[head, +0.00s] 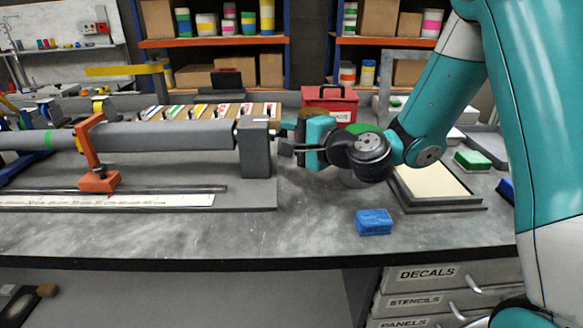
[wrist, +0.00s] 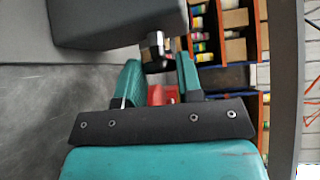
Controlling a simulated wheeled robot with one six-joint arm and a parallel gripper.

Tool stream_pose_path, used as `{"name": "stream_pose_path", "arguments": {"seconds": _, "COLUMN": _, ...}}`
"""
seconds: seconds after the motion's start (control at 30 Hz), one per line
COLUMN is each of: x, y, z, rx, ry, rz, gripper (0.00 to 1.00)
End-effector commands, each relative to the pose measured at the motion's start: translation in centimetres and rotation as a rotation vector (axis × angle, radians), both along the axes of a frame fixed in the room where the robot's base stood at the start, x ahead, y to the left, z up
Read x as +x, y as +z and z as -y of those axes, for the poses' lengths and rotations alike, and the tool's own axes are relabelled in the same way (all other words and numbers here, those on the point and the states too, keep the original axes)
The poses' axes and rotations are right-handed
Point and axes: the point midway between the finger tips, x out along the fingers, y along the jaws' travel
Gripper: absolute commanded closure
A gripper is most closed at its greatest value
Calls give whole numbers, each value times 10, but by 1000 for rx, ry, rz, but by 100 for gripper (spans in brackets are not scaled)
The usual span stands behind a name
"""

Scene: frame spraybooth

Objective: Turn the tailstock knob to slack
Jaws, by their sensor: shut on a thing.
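The tailstock (head: 255,146) is a dark grey block at the right end of a long grey tube (head: 170,136). Its knob (wrist: 155,52) is a small dark and metallic piece sticking out from the block in the wrist view. My gripper (wrist: 157,65) reaches it from the right in the head view (head: 287,140), with teal fingers on either side of the knob. The fingers are shut on the knob. In the head view the fingers and wrist mostly hide the knob, and its turned position cannot be told.
An orange clamp (head: 98,180) stands by the tube. A blue block (head: 374,222) lies on the bench front. A red box (head: 330,101) stands behind my gripper, and a cream pad in a dark tray (head: 437,207) lies to the right. The front bench below the tailstock is clear.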

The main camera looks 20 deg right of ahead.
Motion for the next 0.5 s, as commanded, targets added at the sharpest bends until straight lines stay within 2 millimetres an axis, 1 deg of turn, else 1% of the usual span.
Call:
{"name": "stream_pose_path", "arguments": {"seconds": 0.03, "x": -1, "y": -15, "z": 0, "rx": -12, "ry": 1, "rz": 38, "gripper": 90}}
{"name": "stream_pose_path", "arguments": {"seconds": 0.3, "x": -1, "y": -13, "z": 0, "rx": -67, "ry": 2, "rz": 204, "gripper": 90}}
{"name": "stream_pose_path", "arguments": {"seconds": 0.5, "x": 0, "y": -10, "z": 0, "rx": -94, "ry": 3, "rz": 282, "gripper": 90}}
